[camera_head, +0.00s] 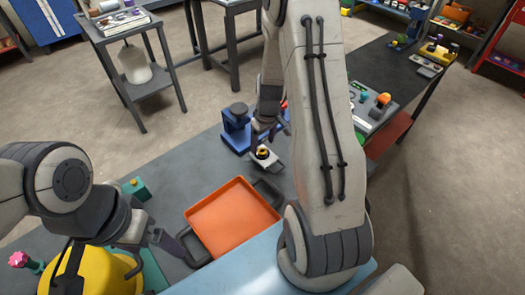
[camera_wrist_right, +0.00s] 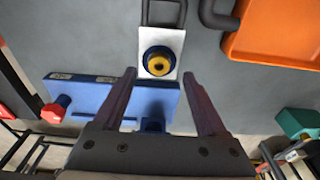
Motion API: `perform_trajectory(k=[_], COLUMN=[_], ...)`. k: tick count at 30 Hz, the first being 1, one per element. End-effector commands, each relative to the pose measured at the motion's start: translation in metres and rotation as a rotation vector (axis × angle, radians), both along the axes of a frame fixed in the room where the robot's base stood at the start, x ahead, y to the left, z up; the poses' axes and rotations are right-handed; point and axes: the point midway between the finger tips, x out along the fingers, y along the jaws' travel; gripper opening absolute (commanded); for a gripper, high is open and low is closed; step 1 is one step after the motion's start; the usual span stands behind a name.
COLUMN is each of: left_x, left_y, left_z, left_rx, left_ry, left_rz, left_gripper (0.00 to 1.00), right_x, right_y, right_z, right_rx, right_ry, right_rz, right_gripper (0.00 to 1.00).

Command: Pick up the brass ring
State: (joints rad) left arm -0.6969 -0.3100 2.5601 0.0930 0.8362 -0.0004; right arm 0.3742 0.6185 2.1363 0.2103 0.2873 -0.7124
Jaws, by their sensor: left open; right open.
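The brass ring (camera_wrist_right: 159,66) shows in the right wrist view as a yellow ring with a dark centre, on a dark blue round piece. That piece sits on a white plate (camera_wrist_right: 172,43). In the head view the ring (camera_head: 262,153) is small, just below my right gripper (camera_head: 264,135). In the wrist view my right gripper (camera_wrist_right: 159,74) is open, its fingertips on either side of the ring's line and apart from it. Its height above the ring is hard to tell. My left gripper (camera_head: 178,244) is open and empty, left of the orange tray.
An orange tray (camera_head: 233,215) lies on the grey table. A blue fixture (camera_head: 236,138) stands beside the ring; its blue plate (camera_wrist_right: 85,97) and red knob (camera_wrist_right: 55,109) show in the wrist view. A teal block (camera_head: 137,188) and a yellow round object (camera_head: 100,272) are at left.

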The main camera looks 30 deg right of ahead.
Motion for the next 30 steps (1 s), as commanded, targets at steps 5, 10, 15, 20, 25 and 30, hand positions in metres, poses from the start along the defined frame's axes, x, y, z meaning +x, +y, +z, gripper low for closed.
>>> perform_trajectory(k=[5, 10, 15, 20, 25, 30], left_x=[0.0, 0.0, 0.0, 0.0, 0.0, 0.0], left_y=[0.0, 0.0, 0.0, 0.0, 0.0, 0.0], left_z=[0.004, 0.004, 0.004, 0.004, 0.004, 0.004], left_rx=[0.0, 0.0, 0.0, 0.0, 0.0, 0.0], left_ry=[0.0, 0.0, 0.0, 0.0, 0.0, 0.0], left_rz=[0.0, 0.0, 0.0, 0.0, 0.0, 0.0], left_gripper=[0.91, 0.91, 0.91, 0.91, 0.91, 0.91], right_x=[0.002, 0.004, 0.004, 0.004, 0.004, 0.004], right_y=[-0.001, -0.001, -0.001, -0.001, -0.001, -0.001], right_z=[-0.026, -0.034, -0.034, -0.034, -0.033, -0.032], right_rx=[0.002, 0.0, 0.0, 0.0, 0.0, 0.0], right_ry=[0.003, 0.0, 0.0, 0.0, 0.0, -0.001], right_rz=[-0.001, 0.0, 0.0, 0.0, 0.0, 0.0], right_gripper=[0.74, 0.74, 0.74, 0.13, 0.0, 0.0])
